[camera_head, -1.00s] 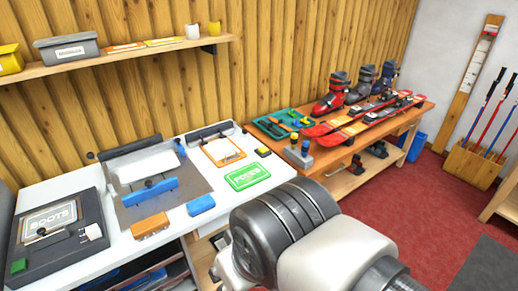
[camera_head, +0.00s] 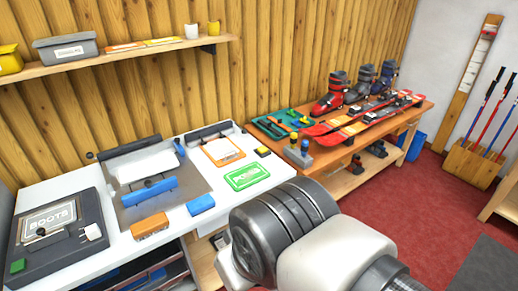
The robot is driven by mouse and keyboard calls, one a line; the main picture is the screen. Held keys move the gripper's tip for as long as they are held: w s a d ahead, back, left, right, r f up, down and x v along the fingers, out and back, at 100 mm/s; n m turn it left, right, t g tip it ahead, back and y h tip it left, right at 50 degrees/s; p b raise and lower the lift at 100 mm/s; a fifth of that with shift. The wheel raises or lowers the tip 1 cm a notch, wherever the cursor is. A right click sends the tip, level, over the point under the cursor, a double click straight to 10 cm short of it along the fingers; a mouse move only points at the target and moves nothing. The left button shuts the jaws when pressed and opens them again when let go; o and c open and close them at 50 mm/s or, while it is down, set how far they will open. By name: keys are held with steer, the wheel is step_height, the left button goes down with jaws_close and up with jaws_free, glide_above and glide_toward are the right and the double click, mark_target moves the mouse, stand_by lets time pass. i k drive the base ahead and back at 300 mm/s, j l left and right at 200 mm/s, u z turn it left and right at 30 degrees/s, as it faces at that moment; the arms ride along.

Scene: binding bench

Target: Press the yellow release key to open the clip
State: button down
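A small black block with a yellow top (camera_head: 262,151) lies on the white bench, right of an orange-framed board with a white sheet (camera_head: 222,150). The yellow top may be the release key, but it is too small to be sure. I cannot make out a clip for certain, nor whether it is open or shut. My own arm's dark joint and white link fill the lower middle of the view. My gripper is not in view, so its state and its distance from the yellow part are hidden.
The white bench (camera_head: 185,222) also bears a dark BOOTS case (camera_head: 85,250), a grey plate with a blue bar (camera_head: 150,191), an orange block (camera_head: 150,226), a blue block (camera_head: 201,204) and a green card (camera_head: 246,177). Skis and boots (camera_head: 330,97) stand on the wooden bench at right.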

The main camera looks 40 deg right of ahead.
mark_target(262, 150)
steer(key=i+l+z, duration=0.3)
steer(key=i+l, duration=0.3)
steer(key=i+l+z, duration=0.3)
steer(key=i+l, duration=0.3)
steer(key=i, duration=0.1)
